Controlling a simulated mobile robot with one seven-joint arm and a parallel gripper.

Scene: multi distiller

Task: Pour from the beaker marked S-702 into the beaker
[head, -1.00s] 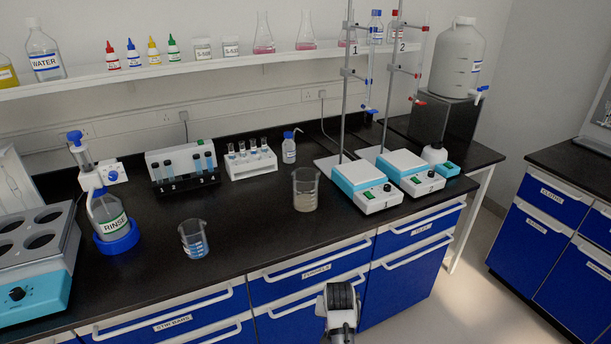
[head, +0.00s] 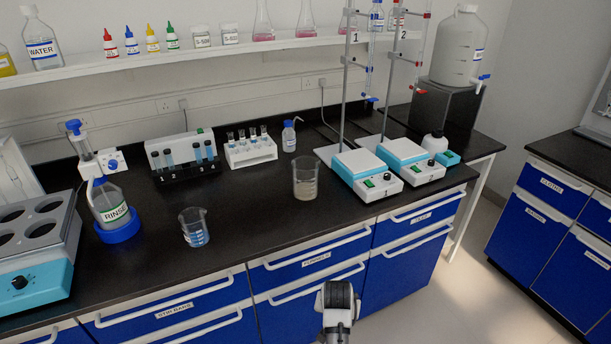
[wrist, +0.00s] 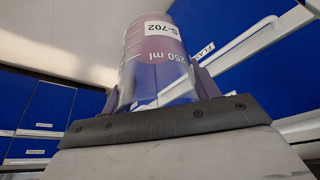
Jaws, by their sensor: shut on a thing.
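The beaker marked S-702 (wrist: 152,75) is in the wrist view, a clear vessel with a 250 ml mark and pinkish-purple contents. Its label looks upside down in that view. My gripper (wrist: 160,92) is shut on it, with a finger at each side. In the head view neither the held beaker nor the fingers can be made out; only part of my arm shows at the bottom. Two beakers stand on the black bench: a larger one (head: 305,180) with cloudy greyish contents at the middle, and a smaller one (head: 194,228) with blue at its lower part, nearer the front.
Two stirrer plates (head: 367,175) with burette stands are right of the larger beaker. Blue drawers (head: 305,265) with white handles front the bench. Bench around the two beakers is clear.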

